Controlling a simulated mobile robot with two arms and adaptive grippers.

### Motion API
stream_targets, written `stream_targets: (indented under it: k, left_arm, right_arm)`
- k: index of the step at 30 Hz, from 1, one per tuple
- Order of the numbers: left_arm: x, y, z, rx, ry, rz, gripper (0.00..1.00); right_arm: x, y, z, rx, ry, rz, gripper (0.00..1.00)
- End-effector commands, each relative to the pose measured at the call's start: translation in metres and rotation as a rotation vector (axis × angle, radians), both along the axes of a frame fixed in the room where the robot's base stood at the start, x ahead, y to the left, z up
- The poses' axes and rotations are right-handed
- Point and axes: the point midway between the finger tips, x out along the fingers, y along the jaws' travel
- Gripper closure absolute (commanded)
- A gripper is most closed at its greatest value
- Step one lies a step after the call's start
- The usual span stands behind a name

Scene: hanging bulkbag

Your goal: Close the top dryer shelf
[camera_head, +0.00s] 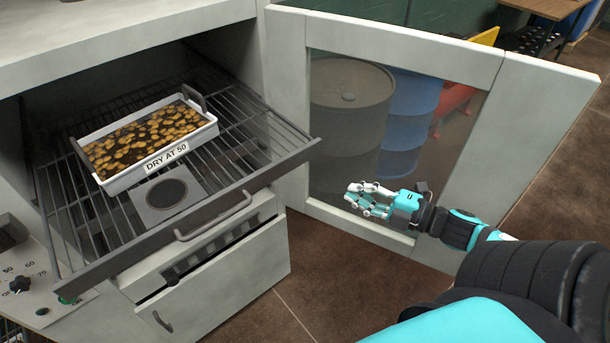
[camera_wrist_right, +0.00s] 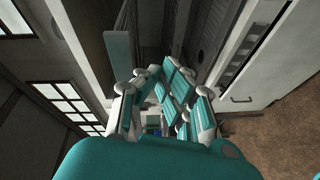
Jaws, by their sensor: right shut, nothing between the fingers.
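The top dryer shelf (camera_head: 258,178) is a dark wire rack pulled out of the dryer, with a curved handle (camera_head: 214,219) on its front bar. A white tray (camera_head: 202,138) labelled "DRY AT 50" stands on it, holding brown and yellow pieces. My right gripper (camera_head: 362,197) is shut and empty. It is to the right of the shelf, apart from it, in front of the open door's glass. In the right wrist view, its fingers (camera_wrist_right: 158,88) are close together. My left gripper is not in view.
The dryer's glazed door (camera_head: 283,62) stands open on the right, near my right arm. Below is a partly open drawer (camera_head: 220,277). Knobs (camera_head: 20,284) are at lower left. Bare floor (camera_head: 350,285) lies in front.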

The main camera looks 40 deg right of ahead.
Motion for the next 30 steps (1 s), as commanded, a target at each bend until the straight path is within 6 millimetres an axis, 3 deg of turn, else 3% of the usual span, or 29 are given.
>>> stream_targets:
  k: [6, 12, 17, 30]
  left_arm:
    - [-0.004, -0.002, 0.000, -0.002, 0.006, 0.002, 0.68]
    - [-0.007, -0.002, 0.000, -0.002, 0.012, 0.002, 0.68]
    - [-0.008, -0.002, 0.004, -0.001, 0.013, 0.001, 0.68]
    - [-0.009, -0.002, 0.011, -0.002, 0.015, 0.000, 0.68]
  right_arm:
    - [-0.025, 0.011, 0.037, -0.132, -0.169, 0.357, 1.00]
    - [-0.034, 0.017, 0.048, -0.156, -0.220, 0.467, 1.00]
    - [-0.022, 0.032, 0.050, -0.154, -0.224, 0.470, 1.00]
    - [0.034, 0.093, 0.050, -0.155, -0.225, 0.465, 1.00]
